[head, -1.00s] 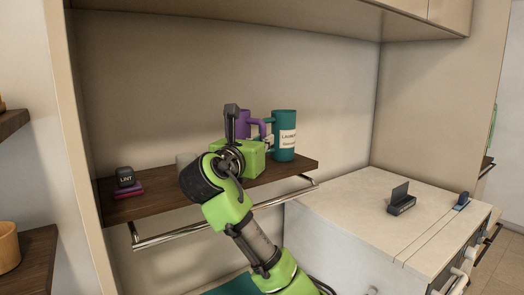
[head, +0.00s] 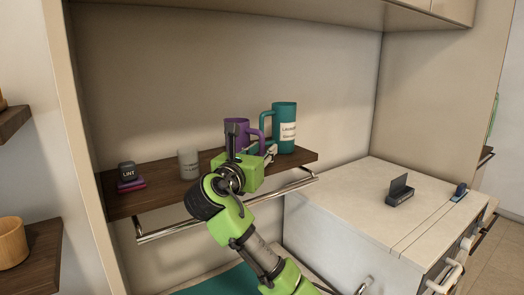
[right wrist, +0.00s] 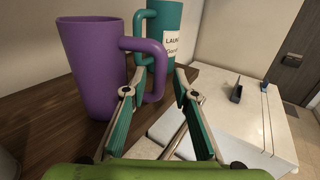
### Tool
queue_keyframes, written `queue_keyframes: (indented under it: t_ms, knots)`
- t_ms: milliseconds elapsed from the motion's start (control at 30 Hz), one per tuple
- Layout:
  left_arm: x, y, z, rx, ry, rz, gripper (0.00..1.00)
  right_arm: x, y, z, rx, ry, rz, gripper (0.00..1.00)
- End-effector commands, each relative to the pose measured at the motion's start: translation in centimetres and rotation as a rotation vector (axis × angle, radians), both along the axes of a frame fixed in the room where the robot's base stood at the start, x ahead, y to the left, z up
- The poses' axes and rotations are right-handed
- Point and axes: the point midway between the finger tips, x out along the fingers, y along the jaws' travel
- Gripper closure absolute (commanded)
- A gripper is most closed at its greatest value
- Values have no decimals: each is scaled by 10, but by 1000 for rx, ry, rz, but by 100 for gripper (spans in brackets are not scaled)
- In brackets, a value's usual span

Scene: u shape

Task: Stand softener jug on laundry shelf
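The purple jug (head: 237,128), which I take as the softener jug, stands upright on the dark wooden shelf (head: 158,199); no label shows on it. In the right wrist view, the purple jug (right wrist: 90,70) is close on the left with its handle turned toward the right. My right gripper (right wrist: 158,75) is open, its two green-padded fingers apart around the near side of the handle. In the head view, my right gripper (head: 246,152) partly hides the jug's lower part. My left gripper is not in view.
A teal jug (head: 285,112) with a laundry label stands just right of the purple one. A pale cup (head: 188,163) and a dark lint box (head: 127,171) stand to the left. A metal rail (head: 180,230) runs along the shelf front. A white counter (head: 350,205) lies right.

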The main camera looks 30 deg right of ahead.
Motion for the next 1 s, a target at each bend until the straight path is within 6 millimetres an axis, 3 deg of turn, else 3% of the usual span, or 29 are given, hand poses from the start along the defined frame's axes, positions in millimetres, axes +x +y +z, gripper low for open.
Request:
queue_keyframes:
  t_ms: [267, 800, 1000]
  knots:
    - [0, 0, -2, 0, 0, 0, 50, 0, 1, 3, 1, -2, 0, 74]
    - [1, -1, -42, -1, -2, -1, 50, -66, 75, 0, 2, -4, 3, 74]
    - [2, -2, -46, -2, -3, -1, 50, -78, 88, 2, 1, -1, 0, 74]
